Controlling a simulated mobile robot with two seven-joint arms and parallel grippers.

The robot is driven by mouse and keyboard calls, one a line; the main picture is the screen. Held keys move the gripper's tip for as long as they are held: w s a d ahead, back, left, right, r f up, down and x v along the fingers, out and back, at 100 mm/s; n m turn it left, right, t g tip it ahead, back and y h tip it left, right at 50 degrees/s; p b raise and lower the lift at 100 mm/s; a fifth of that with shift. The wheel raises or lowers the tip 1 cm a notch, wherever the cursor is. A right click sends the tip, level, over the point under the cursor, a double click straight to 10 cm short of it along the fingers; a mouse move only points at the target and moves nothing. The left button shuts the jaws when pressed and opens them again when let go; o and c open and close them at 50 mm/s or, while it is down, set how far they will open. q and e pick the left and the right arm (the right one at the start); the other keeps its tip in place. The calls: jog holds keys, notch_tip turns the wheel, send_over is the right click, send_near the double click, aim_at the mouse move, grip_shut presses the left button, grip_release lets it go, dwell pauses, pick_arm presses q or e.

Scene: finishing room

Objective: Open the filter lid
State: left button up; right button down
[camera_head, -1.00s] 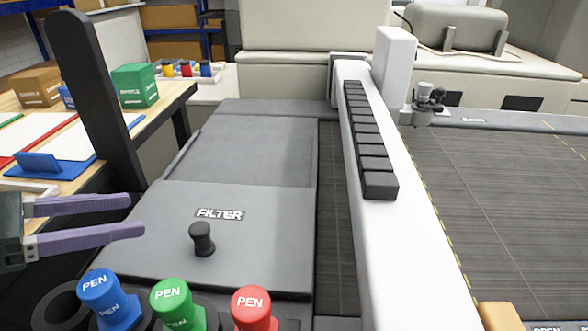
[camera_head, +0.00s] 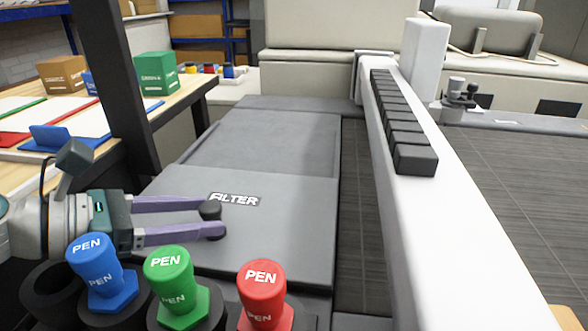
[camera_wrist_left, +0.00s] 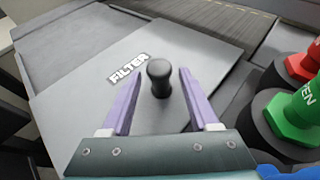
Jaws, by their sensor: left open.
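The filter lid (camera_head: 285,225) is a flat grey panel with a FILTER label (camera_head: 234,199); it lies closed-looking and flat in the head view. A black knob (camera_head: 210,209) stands on it near its left front part. My left gripper (camera_head: 218,218) reaches in from the left with its purple fingers at the knob. In the left wrist view the fingers are open, and the knob (camera_wrist_left: 159,77) stands between them with a gap on both sides. Contact with the knob does not show. My right gripper is not in view.
Blue (camera_head: 100,273), green (camera_head: 174,287) and red (camera_head: 263,294) pens stand in dark holders just in front of the lid. A white beam (camera_head: 450,220) with a row of black blocks runs along the right. A dark post (camera_head: 115,90) rises at the left.

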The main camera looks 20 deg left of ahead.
pick_arm(q)
jog(key=shift+x, duration=1.25)
grip_shut()
dwell(0.5)
